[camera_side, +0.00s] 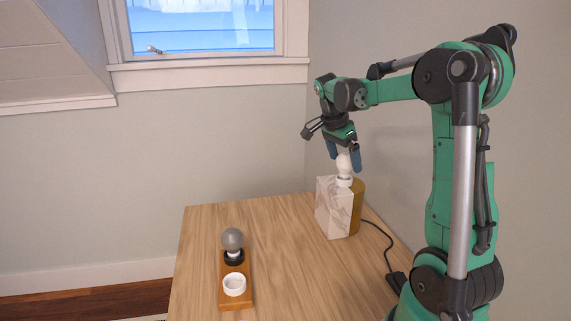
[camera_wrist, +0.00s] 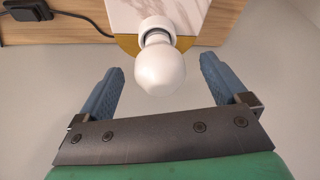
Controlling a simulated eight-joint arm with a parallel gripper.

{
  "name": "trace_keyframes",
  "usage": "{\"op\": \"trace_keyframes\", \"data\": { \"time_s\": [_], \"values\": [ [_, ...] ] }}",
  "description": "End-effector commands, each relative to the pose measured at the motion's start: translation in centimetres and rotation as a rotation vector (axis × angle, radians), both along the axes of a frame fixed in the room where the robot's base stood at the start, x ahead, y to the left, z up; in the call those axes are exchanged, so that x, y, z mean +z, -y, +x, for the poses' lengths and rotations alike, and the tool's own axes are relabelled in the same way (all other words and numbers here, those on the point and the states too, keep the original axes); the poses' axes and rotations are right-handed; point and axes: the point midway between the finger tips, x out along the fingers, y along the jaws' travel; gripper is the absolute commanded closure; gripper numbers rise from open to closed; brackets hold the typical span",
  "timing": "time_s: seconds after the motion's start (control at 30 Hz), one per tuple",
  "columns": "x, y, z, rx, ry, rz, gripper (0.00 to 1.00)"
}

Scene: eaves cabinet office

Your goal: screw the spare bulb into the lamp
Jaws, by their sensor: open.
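The lamp (camera_side: 333,209) is a white marble block with a brass-coloured part on its right, standing at the back right of the wooden table. A white bulb (camera_side: 344,163) sits upright in its white socket (camera_side: 344,181). In the wrist view the white bulb (camera_wrist: 160,68) shows between my fingers, with a gap on each side. My gripper (camera_side: 344,155) is open above and around the bulb, pointing down; it also shows in the wrist view (camera_wrist: 162,85). A grey bulb (camera_side: 232,239) stands upright in a black holder (camera_side: 234,257) on a wooden tray.
The wooden tray (camera_side: 237,302) also carries an empty-looking white cup (camera_side: 234,284) in front of the grey bulb. A black cord (camera_side: 378,229) runs from the lamp to a dark box (camera_side: 396,281) near my base. The table (camera_side: 285,270) is clear between tray and lamp.

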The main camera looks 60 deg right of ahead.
Motion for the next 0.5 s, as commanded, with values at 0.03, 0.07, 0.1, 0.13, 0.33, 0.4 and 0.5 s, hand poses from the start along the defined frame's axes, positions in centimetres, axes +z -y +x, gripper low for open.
{"op": "trace_keyframes", "data": {
  "time_s": [0.03,0.07,0.1,0.13,0.33,0.4,0.5],
  "values": [
    [-0.01,-0.06,-0.19,0.087,0.002,0.000,0.07],
    [-0.01,-0.06,-0.22,0.144,0.002,0.000,0.07],
    [-0.01,-0.06,-0.28,0.219,0.002,0.000,0.07],
    [-0.01,-0.05,-0.32,0.274,0.001,-0.001,0.07],
    [0.00,-0.06,-0.55,0.619,0.003,-0.001,0.07],
    [0.00,-0.07,-0.64,0.732,0.003,0.000,0.07],
    [0.00,-0.07,-0.74,0.882,0.003,-0.001,0.07]
  ]
}}
